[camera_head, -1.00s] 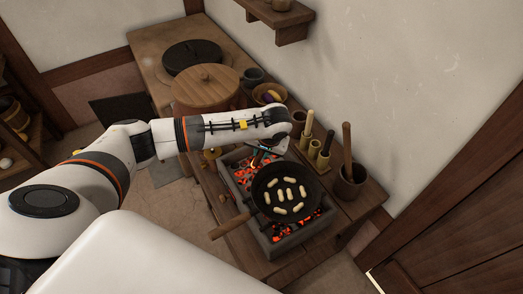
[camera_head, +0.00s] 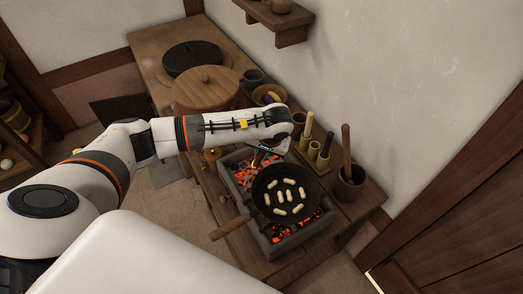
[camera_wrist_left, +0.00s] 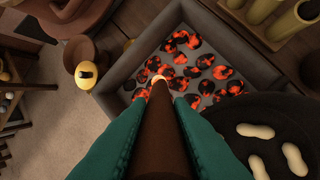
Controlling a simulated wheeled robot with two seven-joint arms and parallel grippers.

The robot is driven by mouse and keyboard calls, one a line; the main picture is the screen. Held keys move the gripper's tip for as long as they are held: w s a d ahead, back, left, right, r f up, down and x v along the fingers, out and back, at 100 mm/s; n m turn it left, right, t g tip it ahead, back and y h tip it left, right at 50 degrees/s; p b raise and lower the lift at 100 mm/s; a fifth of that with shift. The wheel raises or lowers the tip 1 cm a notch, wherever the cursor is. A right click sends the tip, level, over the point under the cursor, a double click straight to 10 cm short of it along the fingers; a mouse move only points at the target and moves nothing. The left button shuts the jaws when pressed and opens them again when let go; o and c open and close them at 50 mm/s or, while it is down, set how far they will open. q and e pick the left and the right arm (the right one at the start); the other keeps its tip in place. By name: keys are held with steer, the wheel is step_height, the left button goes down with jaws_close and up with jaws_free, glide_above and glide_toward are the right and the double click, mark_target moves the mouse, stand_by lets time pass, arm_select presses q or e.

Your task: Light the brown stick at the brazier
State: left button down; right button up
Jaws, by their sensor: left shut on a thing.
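My left gripper (camera_head: 262,157) is over the back part of the brazier (camera_head: 274,251), mostly hidden under my wrist in the head view. In the left wrist view its green fingers (camera_wrist_left: 174,110) are shut on the brown stick (camera_wrist_left: 171,135), which points away from the camera. The stick's far end shows a bright, pale orange rim above the red coals (camera_wrist_left: 198,62) of the brazier (camera_wrist_left: 128,70). I cannot tell whether that end touches the coals. My right gripper is not in view.
A black pan (camera_head: 268,207) with several pale pieces covers the brazier's front part; its handle (camera_head: 230,227) sticks out left. Upright holders (camera_head: 314,150) and a pot with a stick (camera_head: 350,182) stand to the right. A lidded wooden tub (camera_head: 206,92) stands behind.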

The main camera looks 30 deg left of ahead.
arm_select(q)
steer(key=p+v, duration=0.6)
steer(key=v, duration=0.4)
steer(key=shift+r, duration=0.35)
steer(key=shift+s, duration=0.1)
